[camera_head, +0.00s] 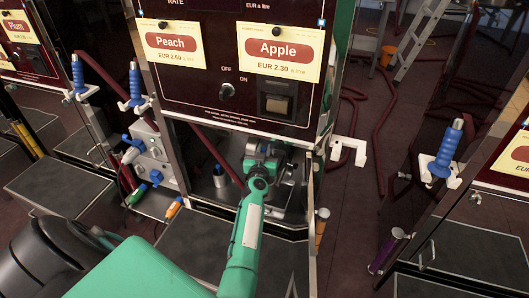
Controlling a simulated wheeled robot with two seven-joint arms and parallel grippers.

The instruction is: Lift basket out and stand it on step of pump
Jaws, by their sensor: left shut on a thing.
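My left gripper (262,165) reaches into the open lower bay of the Apple and Peach pump (235,60). It is shut, with its jaws at the metal fittings inside the bay. The basket is hidden or hard to make out behind the gripper and wrist. The pump's dark step (285,262) lies in front of the bay, below my green forearm, and its visible part is bare. My right gripper is not in view.
A metal cup (219,177) stands in the bay, left of my gripper. Blue-handled nozzles (135,84) hang at the left, and another nozzle (444,155) hangs at the right. Red hoses (383,125) lie on the floor. A ladder (418,38) stands behind.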

